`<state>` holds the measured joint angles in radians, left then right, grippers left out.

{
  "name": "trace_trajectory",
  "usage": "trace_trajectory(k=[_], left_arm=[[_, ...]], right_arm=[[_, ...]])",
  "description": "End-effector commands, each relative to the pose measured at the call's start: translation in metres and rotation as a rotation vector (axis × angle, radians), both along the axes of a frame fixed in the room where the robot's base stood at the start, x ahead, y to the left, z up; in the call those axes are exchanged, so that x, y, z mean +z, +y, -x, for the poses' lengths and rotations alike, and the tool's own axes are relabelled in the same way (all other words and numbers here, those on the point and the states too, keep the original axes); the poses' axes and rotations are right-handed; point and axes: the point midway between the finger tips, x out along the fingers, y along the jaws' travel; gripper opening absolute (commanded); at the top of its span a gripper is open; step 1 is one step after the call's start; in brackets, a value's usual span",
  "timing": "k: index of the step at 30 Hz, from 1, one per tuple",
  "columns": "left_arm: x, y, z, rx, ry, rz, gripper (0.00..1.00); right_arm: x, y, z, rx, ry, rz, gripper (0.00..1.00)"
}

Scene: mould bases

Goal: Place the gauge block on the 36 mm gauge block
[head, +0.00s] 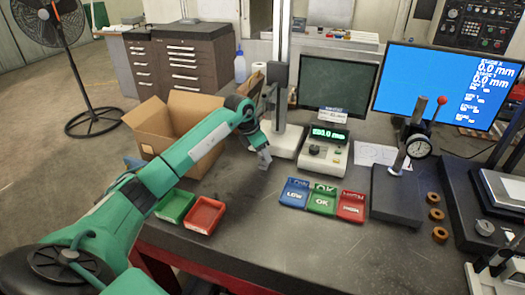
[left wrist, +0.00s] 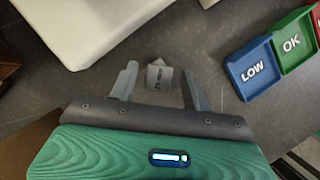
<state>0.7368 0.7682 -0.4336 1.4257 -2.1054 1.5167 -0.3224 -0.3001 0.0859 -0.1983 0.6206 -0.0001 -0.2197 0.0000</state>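My left gripper (head: 264,160) is low over the grey table, in front of the white base of a column instrument. In the left wrist view its two fingers (left wrist: 160,82) are apart. A small grey metal gauge block (left wrist: 160,77) with dark lettering lies between and just beyond the fingertips, with gaps at both sides. The lettering is too small to read surely, and I cannot tell whether a second block is under or behind it. In the head view the gripper hides the block. My right gripper is not in view.
Blue, green and red trays marked LOW, OK and a third label stand to the right; the blue LOW tray (head: 293,193) is nearest. A display box (head: 325,150) and dial gauge stand (head: 397,195) are beyond. Green and red bins (head: 205,215) and a cardboard box (head: 185,125) are left.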

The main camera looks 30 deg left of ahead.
Motion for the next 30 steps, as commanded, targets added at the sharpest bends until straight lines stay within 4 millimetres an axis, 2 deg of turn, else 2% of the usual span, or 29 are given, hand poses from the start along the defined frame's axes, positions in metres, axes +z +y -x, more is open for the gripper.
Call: trace_trajectory(k=[7, 12, 24, 30], left_arm=[[0.003, 0.0, 0.0, 0.0, 0.0, 0.0, 0.49], [0.012, 0.005, 0.004, 0.002, -0.004, -0.003, 0.49], [0.009, 0.044, 0.069, 0.002, 0.002, -0.004, 0.49], [0.01, 0.058, 0.092, 0.002, 0.001, -0.002, 0.49]], right_arm=[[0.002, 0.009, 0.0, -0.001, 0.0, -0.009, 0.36], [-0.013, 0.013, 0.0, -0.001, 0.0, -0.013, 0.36], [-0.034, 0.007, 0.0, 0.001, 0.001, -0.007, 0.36], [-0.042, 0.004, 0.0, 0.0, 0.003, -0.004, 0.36]])
